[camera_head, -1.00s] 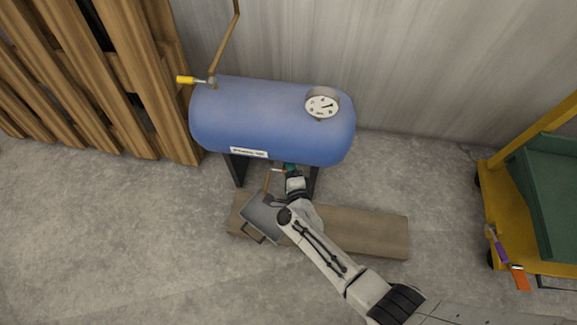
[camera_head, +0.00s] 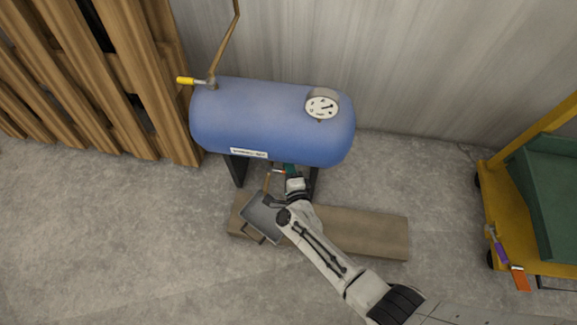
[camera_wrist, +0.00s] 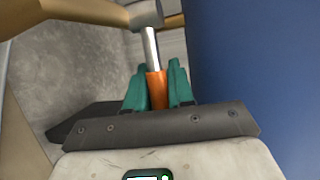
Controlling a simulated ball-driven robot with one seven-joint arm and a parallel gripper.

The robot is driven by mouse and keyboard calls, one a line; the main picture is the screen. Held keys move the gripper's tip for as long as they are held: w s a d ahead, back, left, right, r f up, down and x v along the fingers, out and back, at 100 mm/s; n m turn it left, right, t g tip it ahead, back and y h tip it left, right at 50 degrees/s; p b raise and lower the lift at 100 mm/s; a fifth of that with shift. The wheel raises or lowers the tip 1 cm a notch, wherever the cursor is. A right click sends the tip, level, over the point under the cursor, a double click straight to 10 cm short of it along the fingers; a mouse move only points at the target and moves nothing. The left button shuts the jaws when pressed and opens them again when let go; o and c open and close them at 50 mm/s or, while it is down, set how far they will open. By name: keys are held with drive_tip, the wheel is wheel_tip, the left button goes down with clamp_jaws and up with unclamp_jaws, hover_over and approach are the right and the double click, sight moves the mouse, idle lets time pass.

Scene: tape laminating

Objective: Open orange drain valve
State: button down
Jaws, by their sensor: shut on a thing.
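The orange drain valve handle (camera_wrist: 156,90) shows in the wrist view between the two green fingers of my gripper (camera_wrist: 157,88). My gripper is shut on the handle, and its metal stem (camera_wrist: 151,48) runs up to a valve body on a brass-coloured pipe (camera_wrist: 75,12). In the head view the blue tank (camera_head: 265,120) stands on dark legs, and my gripper (camera_head: 289,170) reaches under its lower front edge. Only a small bit of the orange handle (camera_head: 281,171) shows there. The drain pipe (camera_head: 267,183) points down over a grey metal tray (camera_head: 262,215).
The tray sits on a wooden board (camera_head: 365,230) on the concrete floor. A yellow-handled valve (camera_head: 186,80) is on the tank's upper left, beside wooden pallets (camera_head: 100,70). A yellow cart (camera_head: 500,205) stands at the right. The front left floor is clear.

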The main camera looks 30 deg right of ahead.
drive_tip(key=shift+s, duration=0.1)
drive_tip(key=m+g+h, duration=0.1)
drive_tip(key=h, duration=0.1)
drive_tip(key=s+a+m+h+p, duration=0.1)
drive_tip(key=m+h, duration=0.1)
drive_tip(key=shift+s+f+g, duration=0.1)
drive_tip(key=shift+s+g, duration=0.1)
drive_tip(key=shift+g, duration=0.2)
drive_tip(key=shift+s+a+m+g+h+b, duration=0.25)
drive_tip(key=shift+m+g+h+b, duration=0.1)
drive_tip(key=shift+m+g+h, duration=0.35)
drive_tip(key=shift+s+a+m+g+h+b, duration=0.25)
drive_tip(key=shift+m+g+h+b, duration=0.2)
drive_tip(key=shift+m+h, duration=0.3)
drive_tip(key=shift+s+a+m+g+h+b, duration=0.2)
drive_tip(key=shift+s+m+g+h+b, duration=0.1)
drive_tip(key=shift+m+g+h, duration=0.4)
drive_tip(key=c, duration=1.1)
unclamp_jaws()
